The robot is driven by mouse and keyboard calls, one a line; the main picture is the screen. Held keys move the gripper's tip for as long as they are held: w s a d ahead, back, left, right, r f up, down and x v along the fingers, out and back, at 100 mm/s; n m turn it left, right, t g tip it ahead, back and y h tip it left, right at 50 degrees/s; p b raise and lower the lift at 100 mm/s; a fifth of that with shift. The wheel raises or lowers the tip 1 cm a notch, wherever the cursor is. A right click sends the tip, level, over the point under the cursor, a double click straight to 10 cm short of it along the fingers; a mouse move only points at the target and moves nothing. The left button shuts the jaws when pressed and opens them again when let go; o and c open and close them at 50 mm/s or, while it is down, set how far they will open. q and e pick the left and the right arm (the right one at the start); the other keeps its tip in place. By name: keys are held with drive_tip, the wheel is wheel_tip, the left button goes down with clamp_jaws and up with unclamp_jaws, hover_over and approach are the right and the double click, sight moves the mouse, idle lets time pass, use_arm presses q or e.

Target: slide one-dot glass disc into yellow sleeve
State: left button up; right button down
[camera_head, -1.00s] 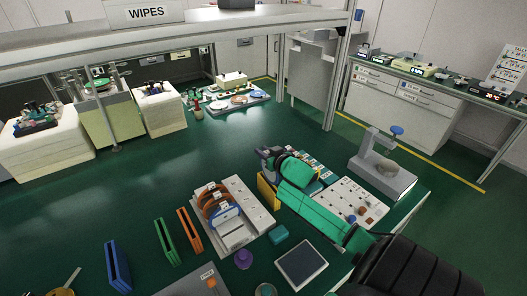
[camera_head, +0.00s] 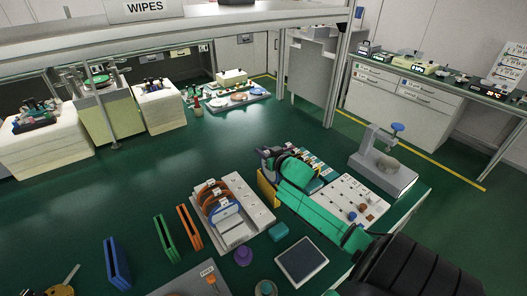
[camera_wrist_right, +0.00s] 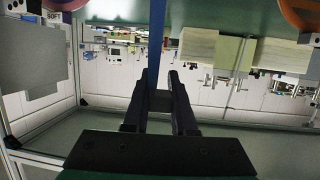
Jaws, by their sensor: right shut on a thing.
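My right gripper (camera_head: 268,158) is over the right part of the table, mostly hidden by its own green arm. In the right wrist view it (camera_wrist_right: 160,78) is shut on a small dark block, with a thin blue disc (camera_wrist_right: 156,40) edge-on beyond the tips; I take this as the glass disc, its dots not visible. The yellow sleeve (camera_head: 267,191) shows just below the right gripper in the head view, partly covered by the arm. Whether the disc is in the sleeve or above it is hidden. My left gripper is not in view.
A white rack (camera_head: 258,212) holds upright discs left of the arm. Orange (camera_head: 189,228), green (camera_head: 165,240) and blue (camera_head: 117,264) sleeves stand further left. A dark square pad (camera_head: 302,260), teal block (camera_head: 278,232) and purple knob (camera_head: 243,256) lie in front. A grey gauge stand (camera_head: 385,175) is right.

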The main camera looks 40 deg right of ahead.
drive_tip(key=shift+f+b, duration=2.8)
drive_tip(key=shift+f, duration=1.3)
drive_tip(key=c, duration=0.6)
unclamp_jaws()
drive_tip(key=shift+c, duration=0.2)
drive_tip(key=shift+s+a, duration=0.15)
drive_tip(key=shift+s, duration=0.35)
drive_tip(key=v, duration=1.3)
drive_tip(key=shift+s+r, duration=0.2)
drive_tip(key=shift+s, duration=0.05)
drive_tip(key=shift+f, duration=0.1)
